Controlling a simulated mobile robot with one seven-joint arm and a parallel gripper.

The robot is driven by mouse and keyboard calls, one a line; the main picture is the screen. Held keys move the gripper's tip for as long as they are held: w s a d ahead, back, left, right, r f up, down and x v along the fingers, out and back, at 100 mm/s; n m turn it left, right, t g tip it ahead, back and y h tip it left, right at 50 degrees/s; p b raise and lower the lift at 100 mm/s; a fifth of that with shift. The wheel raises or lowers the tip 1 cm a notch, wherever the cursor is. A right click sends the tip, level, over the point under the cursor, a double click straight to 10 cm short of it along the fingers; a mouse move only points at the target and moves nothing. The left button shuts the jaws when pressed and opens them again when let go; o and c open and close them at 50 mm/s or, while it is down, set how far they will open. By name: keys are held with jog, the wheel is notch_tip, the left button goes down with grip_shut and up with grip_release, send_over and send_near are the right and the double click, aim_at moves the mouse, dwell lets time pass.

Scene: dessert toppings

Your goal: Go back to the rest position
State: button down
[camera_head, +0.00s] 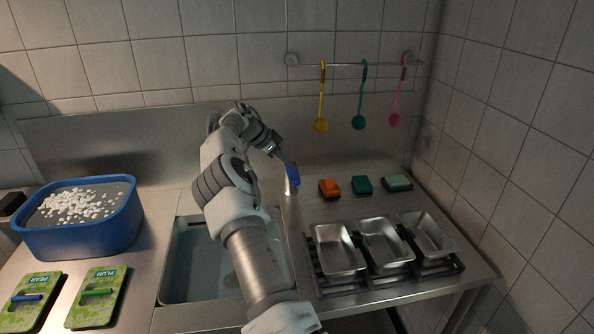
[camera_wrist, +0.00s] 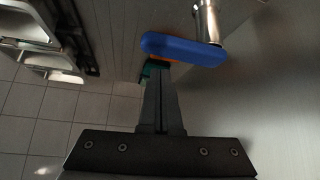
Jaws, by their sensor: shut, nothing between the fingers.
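My gripper (camera_head: 284,158) is shut and empty, at the end of my bent arm above the back of the sink. In the wrist view its closed fingers (camera_wrist: 160,72) point at a blue piece (camera_wrist: 183,49). This blue piece sits at the metal tap (camera_wrist: 208,20) and looks like its handle. In the head view the blue piece (camera_head: 292,173) is just below the fingertips, above the tap (camera_head: 294,187). I cannot tell whether the fingers touch it. The fingers hide part of the orange and teal sponges in the wrist view.
The sink (camera_head: 178,262) lies under my arm. Metal trays (camera_head: 340,262) stand in a rack at right, with orange (camera_head: 329,187), teal (camera_head: 362,185) and pale green (camera_head: 397,183) sponges behind. Ladles (camera_head: 359,122) hang from a rail. A blue tub (camera_head: 85,238) stands left, near green boards (camera_head: 98,312).

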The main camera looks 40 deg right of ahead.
jog(key=s+a+r+n+t+y, duration=0.1)
jog(key=s+a+r+n+y, duration=0.2)
jog(key=r, duration=0.4)
jog(key=s+a+r+t, duration=0.2)
jog(key=s+a+r, duration=0.1)
jog(key=a+r, duration=0.4)
jog(key=s+a+r+n+t+y, duration=0.1)
jog(key=s+a+r+n+y, duration=0.15)
jog(key=s+a, duration=0.3)
jog(key=s+a+r+n+t+y, duration=0.1)
jog(key=s+a+r+n, duration=0.25)
jog(key=a, duration=0.25)
jog(key=s+a+f+n+t, duration=0.1)
jog(key=s+a+f+n, duration=0.2)
jog(key=s+a+n, duration=0.3)
jog(key=s+a+f+n+t+y, duration=0.1)
jog(key=s+a+f+n+t, duration=0.1)
jog(key=s+a+n, duration=0.4)
jog(key=s+a+f, duration=0.1)
jog(key=s+a, duration=0.4)
jog(key=s, duration=0.4)
jog(key=shift+a, duration=0.15)
